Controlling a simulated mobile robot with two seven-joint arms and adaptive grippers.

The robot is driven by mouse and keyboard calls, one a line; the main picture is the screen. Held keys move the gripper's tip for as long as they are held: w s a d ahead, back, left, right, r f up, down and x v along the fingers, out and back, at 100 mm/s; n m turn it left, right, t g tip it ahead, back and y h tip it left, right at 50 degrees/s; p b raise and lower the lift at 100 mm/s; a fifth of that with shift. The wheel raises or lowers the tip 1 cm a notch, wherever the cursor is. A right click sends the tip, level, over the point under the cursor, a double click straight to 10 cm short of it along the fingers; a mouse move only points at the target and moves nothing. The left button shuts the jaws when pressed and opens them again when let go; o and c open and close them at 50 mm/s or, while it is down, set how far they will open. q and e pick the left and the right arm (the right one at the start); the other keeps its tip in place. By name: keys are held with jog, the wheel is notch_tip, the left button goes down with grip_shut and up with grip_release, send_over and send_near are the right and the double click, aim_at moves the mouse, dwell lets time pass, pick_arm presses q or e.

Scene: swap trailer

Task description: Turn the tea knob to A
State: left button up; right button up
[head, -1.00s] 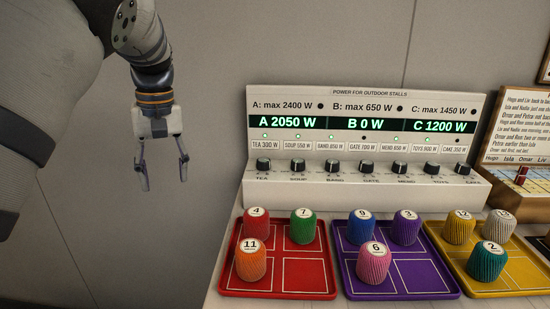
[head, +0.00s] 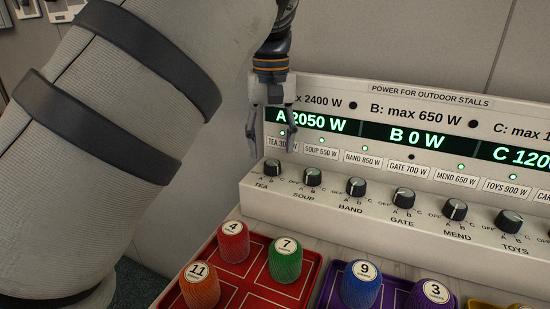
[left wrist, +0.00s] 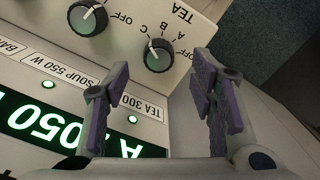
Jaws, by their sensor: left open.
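The tea knob (head: 272,167) is the leftmost black knob on the white power panel, above the word TEA. In the left wrist view the tea knob (left wrist: 157,56) appears upside down, and its white mark seems to point toward C. My left gripper (head: 274,143) is open and empty, in front of the panel's left end, just above the tea knob in the picture. In the left wrist view the two fingers (left wrist: 163,78) are spread apart, with the knob beyond the gap between them; I see no contact. My right gripper is not in view.
The soup knob (head: 313,177) stands close to the right of the tea knob, with further knobs along the row. The display (head: 365,133) reads A 2050 W and B 0 W. A red tray (head: 258,291) with numbered spools lies in front; a purple tray (head: 327,298) is beside it.

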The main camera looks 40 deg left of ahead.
aim_at(272, 163)
pick_arm(q)
notch_tip(272, 163, down, 4)
jog(key=shift+f, duration=0.1)
jog(key=c, duration=1.2)
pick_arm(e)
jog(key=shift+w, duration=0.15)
